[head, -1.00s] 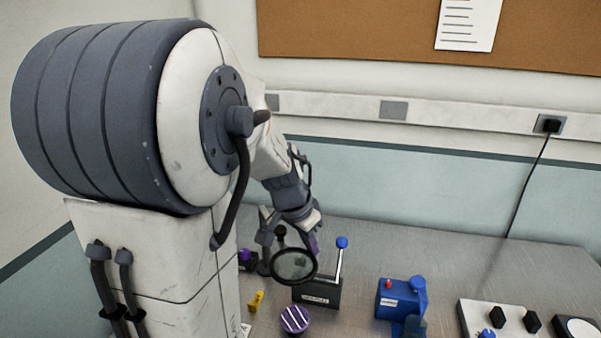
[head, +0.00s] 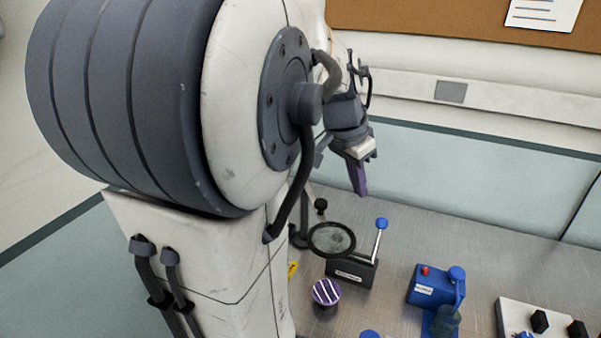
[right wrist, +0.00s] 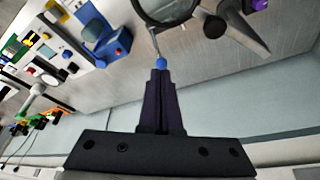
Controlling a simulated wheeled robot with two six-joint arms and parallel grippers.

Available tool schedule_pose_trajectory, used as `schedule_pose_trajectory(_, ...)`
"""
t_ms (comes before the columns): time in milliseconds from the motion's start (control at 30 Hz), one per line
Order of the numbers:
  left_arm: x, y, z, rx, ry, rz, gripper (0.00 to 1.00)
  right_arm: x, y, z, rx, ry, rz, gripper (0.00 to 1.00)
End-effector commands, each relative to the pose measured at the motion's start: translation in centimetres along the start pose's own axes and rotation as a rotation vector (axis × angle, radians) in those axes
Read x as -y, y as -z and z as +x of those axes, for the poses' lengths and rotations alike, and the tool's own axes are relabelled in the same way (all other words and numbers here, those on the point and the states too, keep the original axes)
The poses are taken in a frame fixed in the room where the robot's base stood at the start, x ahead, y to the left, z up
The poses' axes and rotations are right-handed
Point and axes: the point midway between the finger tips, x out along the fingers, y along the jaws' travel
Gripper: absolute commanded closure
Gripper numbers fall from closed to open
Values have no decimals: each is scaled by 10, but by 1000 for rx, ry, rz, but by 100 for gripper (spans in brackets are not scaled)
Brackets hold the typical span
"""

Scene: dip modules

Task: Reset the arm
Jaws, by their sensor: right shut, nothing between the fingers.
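My right gripper (head: 359,180) is in the air above the back of the bench in the head view. Its purple-grey fingers point down and are shut with nothing between them. In the right wrist view the closed fingers (right wrist: 161,80) stand in front of the blue knob of a lever. In the head view that lever's blue knob (head: 381,223) tops a silver rod on a dark box (head: 351,273), below and apart from the gripper. My left gripper is not in view.
A magnifier ring (head: 332,239) on a stand is beside the lever box. A purple-and-white striped knob (head: 326,292) and a blue device (head: 432,287) stand on the metal bench (head: 400,248). A white panel with black knobs (head: 513,312) is at the right. A wall closes the back.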

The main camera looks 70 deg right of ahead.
Motion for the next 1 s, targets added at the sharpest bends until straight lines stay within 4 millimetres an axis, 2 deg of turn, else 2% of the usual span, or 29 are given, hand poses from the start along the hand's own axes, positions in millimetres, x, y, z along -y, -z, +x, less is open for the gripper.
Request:
schedule_pose_trajectory(633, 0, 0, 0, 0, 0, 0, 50, 0, 0, -2, 0, 0, 0, 100)
schedule_pose_trajectory(733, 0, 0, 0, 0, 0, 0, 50, 6, -4, -3, 3, 8, -24, 100)
schedule_pose_trajectory(867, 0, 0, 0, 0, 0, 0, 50, 36, -34, -6, 21, 51, -165, 100)
schedule_pose_trajectory(967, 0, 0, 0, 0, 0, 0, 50, 71, -79, -12, 45, 109, -361, 100)
schedule_pose_trajectory(1000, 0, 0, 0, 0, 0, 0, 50, 84, -101, -16, 55, 135, -451, 100)
